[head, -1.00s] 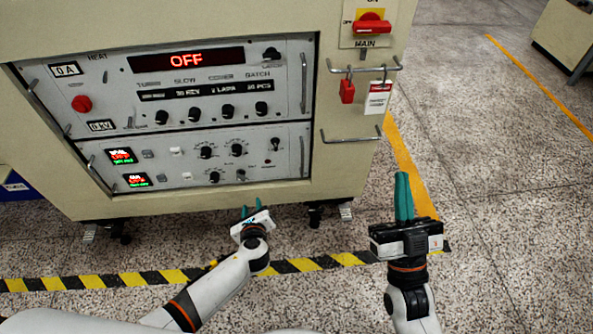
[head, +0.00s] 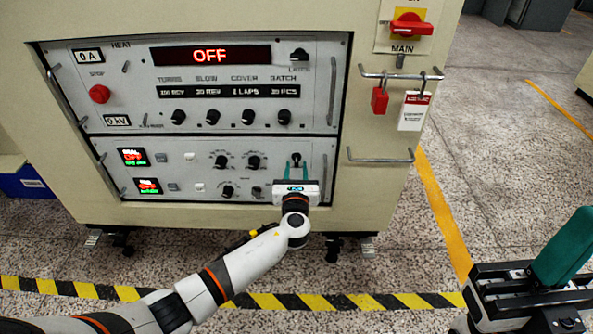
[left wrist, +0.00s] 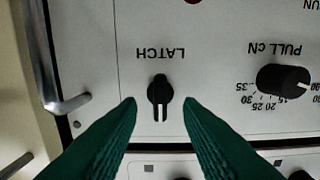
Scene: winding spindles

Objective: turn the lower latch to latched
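The lower latch is a small black knob (head: 296,158) at the upper right of the lower panel. In the left wrist view the knob (left wrist: 160,91) sits beside an upside-down LATCH label, its narrow slotted end pointing down the picture. My left gripper (head: 295,172) is just in front of it. Its green fingers (left wrist: 158,108) are open, one on each side of the knob's line, with a gap to the knob in the picture; contact is not visible. My right gripper (head: 566,240) is far right, its green fingers together and empty, partly cut off by the frame.
The upper panel has another latch knob (head: 299,54) and an OFF display (head: 210,55). A metal handle (left wrist: 60,85) stands beside the lower latch. A black PULL CN knob (left wrist: 284,79) is on its other side. A red padlock (head: 379,100) hangs at right.

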